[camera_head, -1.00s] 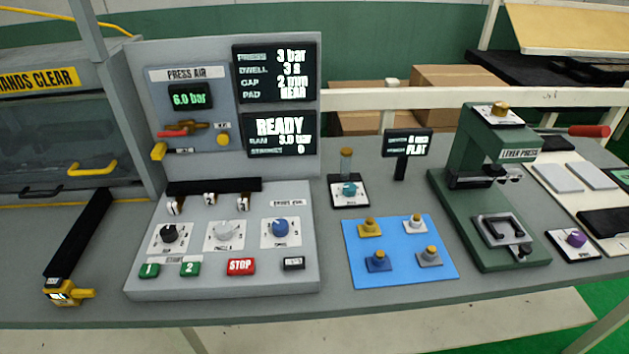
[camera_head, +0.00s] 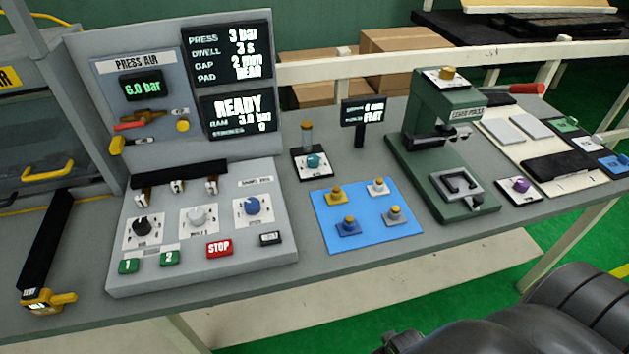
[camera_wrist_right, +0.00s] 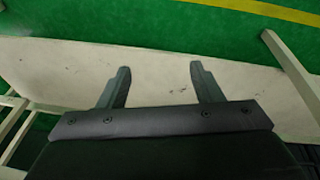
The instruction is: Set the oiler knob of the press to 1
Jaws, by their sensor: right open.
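The likely oiler knob (camera_head: 313,161) is a teal knob on a small white-faced, dark-edged base, in the middle of the bench in the head view. A clear cylinder with an amber cap (camera_head: 306,136) stands just behind it. The knob's setting is too small to read. The green lever press (camera_head: 425,125) stands to its right. My right gripper (camera_wrist_right: 160,78) is open and empty in the right wrist view, above a pale surface and green floor, with no knob between its fingers. My right arm shows at the lower right of the head view, well away from the knob. My left gripper is not in view.
A blue mat (camera_head: 333,234) with several small knobbed blocks lies in front of the teal knob. The grey control console (camera_head: 190,272) stands to its left. A small display (camera_head: 363,112) stands behind right. A purple knob (camera_head: 520,185) sits right of the press.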

